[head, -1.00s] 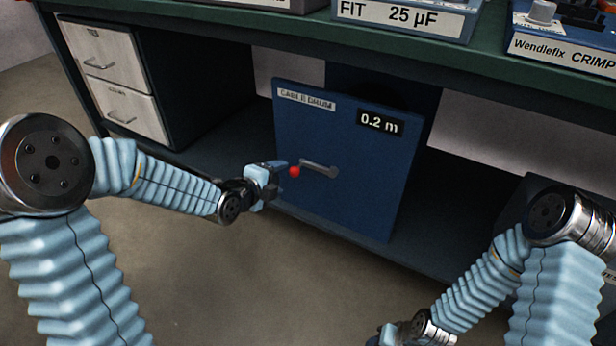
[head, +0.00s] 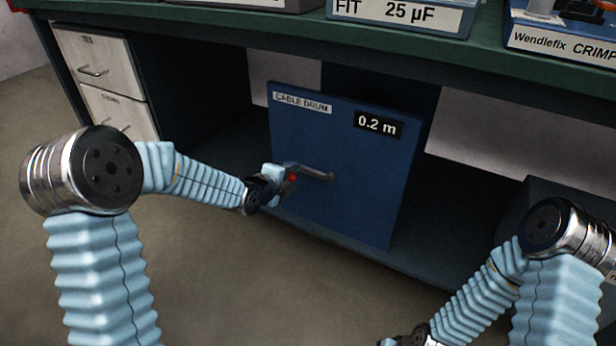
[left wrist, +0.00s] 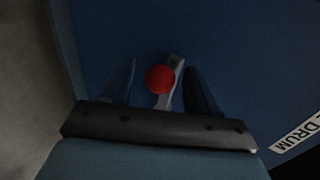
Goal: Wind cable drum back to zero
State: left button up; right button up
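The blue cable drum panel (head: 345,205) stands under the bench with the label CABLE DRUM and a display (head: 378,124) reading 0.2 m. A grey crank handle (head: 318,174) sticks out of its face, with a red knob (head: 292,177) at its left end. My left gripper (head: 285,174) is at the knob. In the left wrist view the red knob (left wrist: 160,79) lies between the two fingers of my left gripper (left wrist: 160,88), with gaps on both sides, so it is open. My right gripper is almost wholly cut off at the bottom edge of the head view.
The green bench top (head: 270,38) overhangs the drum and carries labelled blue units. A white drawer cabinet (head: 118,110) stands at the left. A dark box (head: 545,190) is at the right, behind my right arm. The floor in front is clear.

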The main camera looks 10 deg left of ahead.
pick_arm(q)
jog(key=c, duration=0.7)
jog(key=shift+f, duration=0.8)
jog(key=shift+c, duration=0.2)
jog(key=shift+d, duration=0.1)
jog(key=shift+s+d+f, duration=0.1)
jog(key=shift+d+f, duration=0.1)
jog(key=shift+f, duration=0.55)
jog(key=shift+d+f, duration=0.35)
jog(key=shift+f, duration=0.3)
jog(key=shift+s, duration=0.1)
